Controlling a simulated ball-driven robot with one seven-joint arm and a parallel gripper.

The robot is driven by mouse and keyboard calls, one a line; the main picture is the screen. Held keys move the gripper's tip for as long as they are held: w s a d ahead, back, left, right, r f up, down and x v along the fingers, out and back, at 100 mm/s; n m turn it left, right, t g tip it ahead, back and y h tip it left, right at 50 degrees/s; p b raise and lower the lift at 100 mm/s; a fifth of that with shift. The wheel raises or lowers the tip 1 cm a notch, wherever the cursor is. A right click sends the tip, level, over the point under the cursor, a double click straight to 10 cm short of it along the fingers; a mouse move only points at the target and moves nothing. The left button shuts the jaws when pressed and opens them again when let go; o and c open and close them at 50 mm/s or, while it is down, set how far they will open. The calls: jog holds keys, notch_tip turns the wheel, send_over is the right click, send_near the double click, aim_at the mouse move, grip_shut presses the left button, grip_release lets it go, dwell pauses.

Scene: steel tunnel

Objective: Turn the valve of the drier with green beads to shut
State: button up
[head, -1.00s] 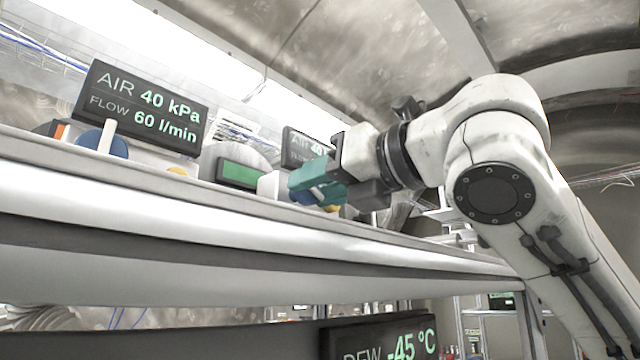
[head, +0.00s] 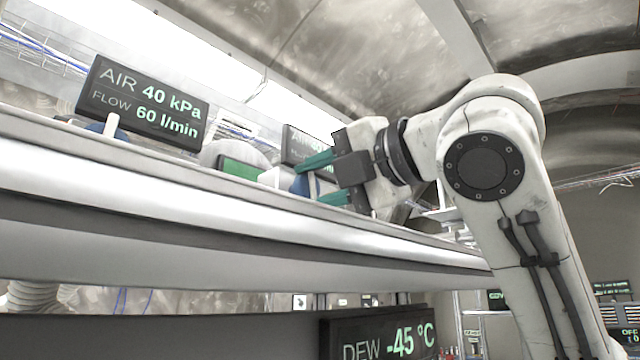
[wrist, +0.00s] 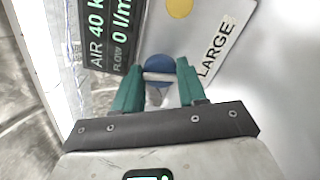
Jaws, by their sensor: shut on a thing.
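My gripper (head: 308,184) has its two teal fingers shut on the white bar handle (wrist: 158,77) of a blue round valve (wrist: 160,66). The fingers stand on either side of the bar in the wrist view (wrist: 157,76). A dark display (wrist: 110,35) beside this valve reads AIR 40 k and FLOW 0 l/m, its edge cut off. It also shows partly behind my gripper in the head view (head: 297,148). A plate marked LARGE (wrist: 213,45) lies on the other side. No green beads can be made out in either view.
A second display (head: 142,104) at left reads AIR 40 kPa, FLOW 60 l/min, with another blue valve partly hidden below it. A long shelf (head: 200,215) runs under these. A DEW -45 °C display (head: 380,338) hangs lower.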

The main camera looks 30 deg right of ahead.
jog(key=shift+d+m, duration=0.1)
jog(key=shift+m, duration=1)
jog(key=o, duration=1.1)
jog(key=shift+c, duration=0.2)
jog(key=shift+s, duration=0.1)
jog(key=b+v, duration=0.3)
jog(key=v, duration=0.7)
jog(key=shift+s+d, duration=0.1)
jog(key=shift+s, duration=0.2)
